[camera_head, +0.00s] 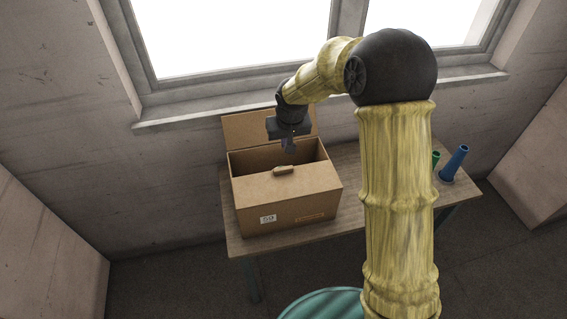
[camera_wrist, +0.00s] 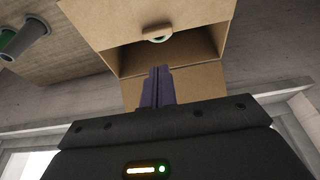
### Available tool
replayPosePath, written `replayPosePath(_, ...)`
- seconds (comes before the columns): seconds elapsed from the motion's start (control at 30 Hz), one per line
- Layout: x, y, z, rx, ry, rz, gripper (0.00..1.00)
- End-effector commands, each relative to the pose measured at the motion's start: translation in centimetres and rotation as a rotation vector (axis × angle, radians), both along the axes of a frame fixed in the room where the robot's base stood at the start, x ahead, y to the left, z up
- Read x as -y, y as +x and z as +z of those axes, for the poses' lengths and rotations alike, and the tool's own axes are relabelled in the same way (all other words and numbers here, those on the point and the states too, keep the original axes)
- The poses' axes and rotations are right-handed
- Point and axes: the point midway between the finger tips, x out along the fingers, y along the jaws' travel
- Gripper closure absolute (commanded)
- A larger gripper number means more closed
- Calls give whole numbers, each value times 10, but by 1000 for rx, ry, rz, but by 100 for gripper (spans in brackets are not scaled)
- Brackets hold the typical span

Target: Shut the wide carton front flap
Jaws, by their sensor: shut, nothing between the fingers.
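The cardboard carton (camera_head: 290,213) stands on the table, with its top partly open. Its front flap (camera_head: 270,187) appears to lie over the front part of the top, with a tan tab (camera_head: 283,170) at its inner edge. I cannot tell its exact tilt. In the wrist view the front flap (camera_wrist: 110,22) and tab (camera_wrist: 153,28) are at the top, across a dark opening. The back flap (camera_head: 252,127) stands up behind. My gripper (camera_head: 289,148) is shut and empty, pointing down over the opening, behind the tab and apart from it. Its fingertips (camera_wrist: 160,70) show in the wrist view.
A blue cone (camera_head: 454,163) and a green cone (camera_head: 435,159) stand at the right of the wooden table (camera_head: 350,217). The wall and window (camera_head: 240,90) are close behind the carton. A teal round top (camera_head: 325,305) is in front, below. A pale round shape shows under the tab.

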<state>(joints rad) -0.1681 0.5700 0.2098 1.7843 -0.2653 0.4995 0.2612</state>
Motion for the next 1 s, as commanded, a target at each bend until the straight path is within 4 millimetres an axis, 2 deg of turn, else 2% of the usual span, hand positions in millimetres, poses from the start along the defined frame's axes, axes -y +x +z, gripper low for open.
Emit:
replayPosePath(0.37, 1, 1, -4, -2, -1, 0, 100)
replayPosePath(1.0, -6, 26, -83, -3, -1, -1, 100)
